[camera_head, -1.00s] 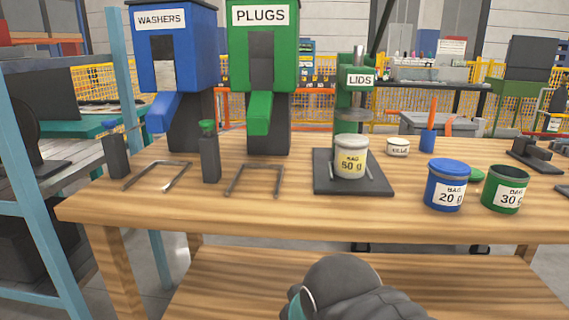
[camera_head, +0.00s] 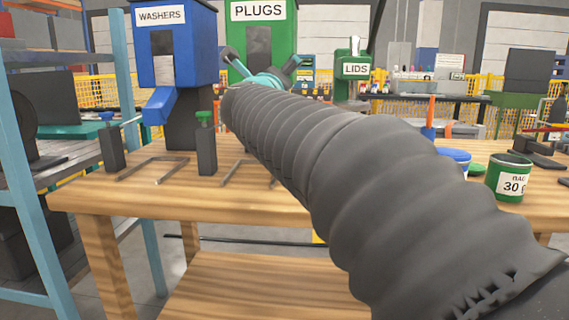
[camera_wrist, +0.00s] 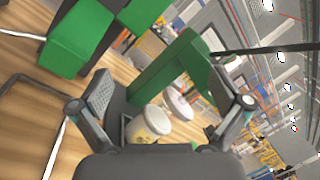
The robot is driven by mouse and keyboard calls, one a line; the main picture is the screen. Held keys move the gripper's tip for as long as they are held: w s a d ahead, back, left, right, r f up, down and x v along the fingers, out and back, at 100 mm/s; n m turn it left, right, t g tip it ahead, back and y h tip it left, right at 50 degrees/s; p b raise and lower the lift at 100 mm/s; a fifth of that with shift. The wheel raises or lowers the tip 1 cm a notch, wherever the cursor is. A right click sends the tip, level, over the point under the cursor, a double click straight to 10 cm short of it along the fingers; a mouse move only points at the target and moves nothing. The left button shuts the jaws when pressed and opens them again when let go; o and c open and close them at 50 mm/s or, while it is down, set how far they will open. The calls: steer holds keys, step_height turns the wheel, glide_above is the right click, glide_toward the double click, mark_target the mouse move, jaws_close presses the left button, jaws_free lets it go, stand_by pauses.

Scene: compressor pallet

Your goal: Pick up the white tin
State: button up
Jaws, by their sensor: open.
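The white tin (camera_wrist: 150,124) with a yellowish label shows in the wrist view between my gripper's fingers, in front of the green lids press (camera_wrist: 172,68). Its lower part is hidden by the gripper body. In the head view my arm hides the tin. My gripper (camera_wrist: 160,103) is open and empty, with its two fingers spread wide. In the head view the gripper (camera_head: 265,68) is raised in front of the green plugs dispenser (camera_head: 258,40), and the press (camera_head: 354,72) stands to its right.
A blue dispenser marked washers (camera_head: 172,45) stands at the left of the wooden bench (camera_head: 85,197). A green 30 g tin (camera_head: 508,180) is at the right. A blue tin (camera_head: 455,155) is mostly hidden by my arm. Metal frames lie at the bench front.

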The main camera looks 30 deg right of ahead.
steer(key=d+f+m+g+b, duration=0.1)
steer(key=d+f+m+g, duration=0.3)
steer(key=d+f+m, duration=0.1)
steer(key=d+f+m+g+b, duration=0.1)
steer(key=d+f+m+g, duration=0.3)
steer(key=d+f+m, duration=0.1)
steer(key=d+f+m+g+b, duration=0.1)
steer(key=d+f+m+g, duration=0.3)
steer(key=m, duration=0.3)
steer(key=shift+s+d+f+g+h, duration=0.15)
steer(key=shift+d+f+g+h, duration=0.2)
steer(key=shift+d+f, duration=0.4)
steer(key=shift+w+d+r+b+x, duration=0.1)
steer(key=shift+r+b+x, duration=0.1)
steer(key=shift+x, duration=0.75)
steer(key=shift+w+d+r+b+x, duration=0.1)
steer(key=shift+r+x, duration=0.1)
steer(key=shift+x, duration=0.8)
steer(key=shift+r+b+x, duration=0.15)
steer(key=shift+x, duration=0.8)
steer(key=c, duration=1.1)
steer(key=shift+r, duration=0.2)
